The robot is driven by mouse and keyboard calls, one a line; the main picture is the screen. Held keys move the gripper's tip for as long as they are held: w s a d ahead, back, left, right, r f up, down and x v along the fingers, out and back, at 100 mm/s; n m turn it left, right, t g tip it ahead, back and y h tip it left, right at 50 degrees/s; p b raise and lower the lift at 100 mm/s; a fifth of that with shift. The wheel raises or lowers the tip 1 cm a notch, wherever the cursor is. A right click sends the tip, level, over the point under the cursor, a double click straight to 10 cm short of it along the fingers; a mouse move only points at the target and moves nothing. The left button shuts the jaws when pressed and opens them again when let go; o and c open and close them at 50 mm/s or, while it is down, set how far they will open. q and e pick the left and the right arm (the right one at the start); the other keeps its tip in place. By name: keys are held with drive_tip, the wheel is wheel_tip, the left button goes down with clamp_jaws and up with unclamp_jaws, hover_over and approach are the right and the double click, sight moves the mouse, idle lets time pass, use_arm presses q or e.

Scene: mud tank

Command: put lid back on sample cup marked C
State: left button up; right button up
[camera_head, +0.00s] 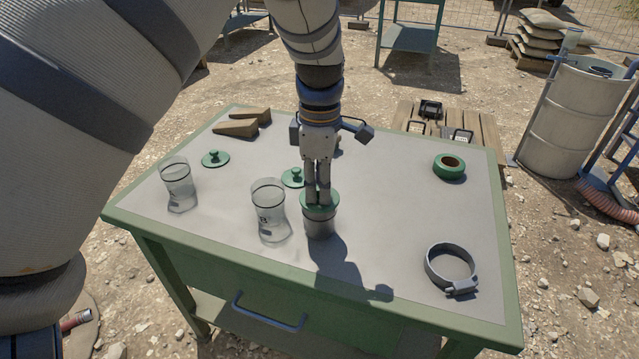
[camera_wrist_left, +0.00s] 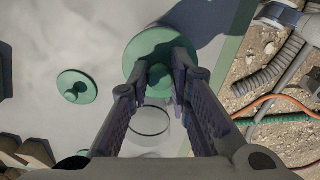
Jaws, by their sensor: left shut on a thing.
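My left gripper (camera_head: 319,200) points down and is shut on the knob of a green lid (camera_head: 309,209). The lid also shows between the fingers in the left wrist view (camera_wrist_left: 146,48). The lid is over the mouth of a short grey-looking cup (camera_head: 320,226) on the table. I cannot tell whether it is fully seated or slightly above the rim. No letter on this cup is readable. A clear cup with a dark mark that looks like B (camera_head: 268,207) stands just left of it. My right gripper is not in view.
Another clear cup (camera_head: 177,184) stands farther left on the table (camera_head: 400,213). Two loose green lids (camera_head: 215,159) (camera_head: 291,178) lie behind the cups. Brown wedges (camera_head: 236,128) lie at the back. Green tape (camera_head: 449,167) and a grey clamp ring (camera_head: 451,268) lie right, with clear table between.

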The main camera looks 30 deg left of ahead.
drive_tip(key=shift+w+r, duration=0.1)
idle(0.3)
use_arm(q)
drive_tip(key=o, duration=1.3)
drive_tip(key=shift+r+p, duration=0.4)
drive_tip(key=shift+r, duration=0.9)
drive_tip(key=shift+r+p, duration=0.4)
drive_tip(key=shift+r, duration=1.8)
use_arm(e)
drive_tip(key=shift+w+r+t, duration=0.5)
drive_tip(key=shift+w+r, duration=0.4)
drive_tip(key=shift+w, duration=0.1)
